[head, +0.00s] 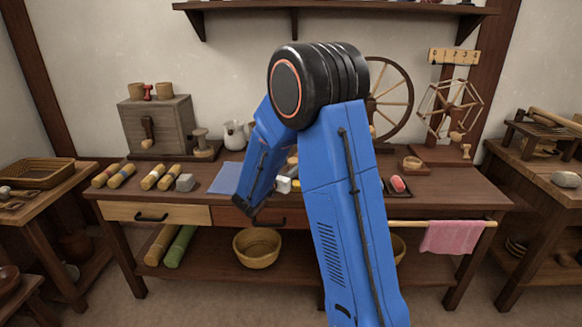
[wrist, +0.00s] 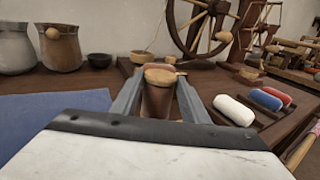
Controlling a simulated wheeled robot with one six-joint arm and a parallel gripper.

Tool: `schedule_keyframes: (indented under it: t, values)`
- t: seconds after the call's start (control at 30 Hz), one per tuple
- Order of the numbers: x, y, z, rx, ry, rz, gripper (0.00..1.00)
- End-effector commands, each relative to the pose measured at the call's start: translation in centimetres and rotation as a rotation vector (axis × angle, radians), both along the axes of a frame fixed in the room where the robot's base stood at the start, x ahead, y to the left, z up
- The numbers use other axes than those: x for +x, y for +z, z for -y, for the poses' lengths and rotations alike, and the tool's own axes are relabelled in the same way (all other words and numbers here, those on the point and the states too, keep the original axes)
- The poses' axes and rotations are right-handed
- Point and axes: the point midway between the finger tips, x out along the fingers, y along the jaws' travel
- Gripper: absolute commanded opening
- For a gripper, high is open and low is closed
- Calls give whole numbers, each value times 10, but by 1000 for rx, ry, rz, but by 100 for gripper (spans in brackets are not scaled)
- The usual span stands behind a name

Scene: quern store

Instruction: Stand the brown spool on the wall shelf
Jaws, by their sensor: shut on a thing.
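The brown spool (wrist: 157,101), with a paler tan top, is between the two grey fingers of my gripper (wrist: 160,78) in the wrist view. My gripper is shut on it, and the spool looks roughly upright, low over the workbench (wrist: 105,77). Its lower end is hidden, so I cannot tell whether it touches the bench. In the head view my blue arm covers most of the gripper and the spool. The wall shelf (head: 335,8) runs along the top of the head view; its upper side is mostly cut off.
A blue cloth (head: 227,177) lies left of my arm. White, blue and red rolls (wrist: 268,99) lie right of the gripper in the wrist view. A spinning wheel (head: 391,92) and a wooden winder (head: 448,108) stand behind. A grey-brown box (head: 160,125) stands at the back left.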

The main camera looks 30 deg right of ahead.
Motion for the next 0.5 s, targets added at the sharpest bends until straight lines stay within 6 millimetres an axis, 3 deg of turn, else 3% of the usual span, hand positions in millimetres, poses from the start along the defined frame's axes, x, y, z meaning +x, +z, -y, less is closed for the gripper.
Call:
schedule_keyframes:
  t: [0.37, 0.4, 0.47, 0.5]
  values:
    - [0, -3, 0, 0, 0, 2, 15]
    - [0, -4, 0, 0, 0, 2, 46]
    - [0, -3, 0, 0, 0, 2, 60]
    - [0, -3, 0, 0, 0, 2, 60]
